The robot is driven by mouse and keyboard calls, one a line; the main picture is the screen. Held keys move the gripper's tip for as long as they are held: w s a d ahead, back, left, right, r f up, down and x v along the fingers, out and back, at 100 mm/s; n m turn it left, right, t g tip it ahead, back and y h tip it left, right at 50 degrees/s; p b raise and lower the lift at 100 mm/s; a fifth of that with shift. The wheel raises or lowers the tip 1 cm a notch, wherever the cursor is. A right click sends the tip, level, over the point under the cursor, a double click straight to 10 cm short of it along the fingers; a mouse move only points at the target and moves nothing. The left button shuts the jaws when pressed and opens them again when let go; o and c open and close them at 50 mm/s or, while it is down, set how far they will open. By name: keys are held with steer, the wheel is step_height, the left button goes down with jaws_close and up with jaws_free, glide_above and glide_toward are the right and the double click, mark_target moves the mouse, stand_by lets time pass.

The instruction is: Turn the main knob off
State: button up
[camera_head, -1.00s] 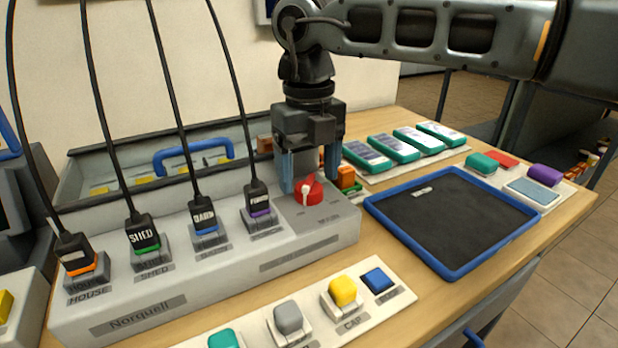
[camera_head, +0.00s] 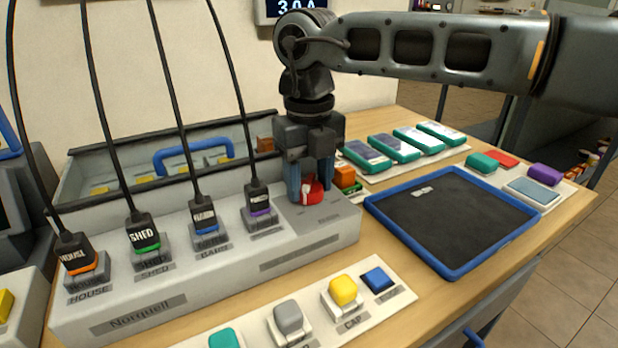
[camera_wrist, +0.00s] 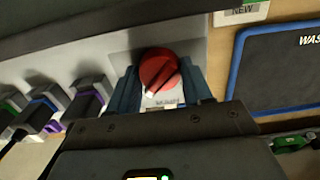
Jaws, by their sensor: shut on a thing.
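The red main knob (camera_head: 313,190) sits on the right end of the grey Norquell panel (camera_head: 230,262). My gripper (camera_head: 311,190) points down over it, its blue fingers closed on the knob's sides. In the wrist view the red knob (camera_wrist: 160,70) shows between the two fingers of my gripper (camera_wrist: 162,90). A white pointer mark on the knob faces the lower left there. The label beside the knob is too small to read.
Several black plugs with cables, such as the SHED plug (camera_head: 143,232), stand on the panel left of my gripper. A blue-rimmed tray (camera_head: 452,275) lies to the right. A strip with coloured caps (camera_head: 310,322) lies in front. Teal battery packs (camera_head: 395,148) lie behind the tray.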

steer(key=shift+c, duration=0.6)
steer(key=shift+n, duration=0.3)
steer(key=n, duration=0.2)
steer(key=shift+r+n, duration=0.1)
steer(key=shift+n, duration=0.3)
steer(key=n+p, duration=0.1)
steer(key=n, duration=0.8)
steer(key=shift+n, duration=0.4)
steer(key=n, duration=0.4)
steer(key=shift+n+p, duration=0.3)
steer(key=shift+p, duration=0.1)
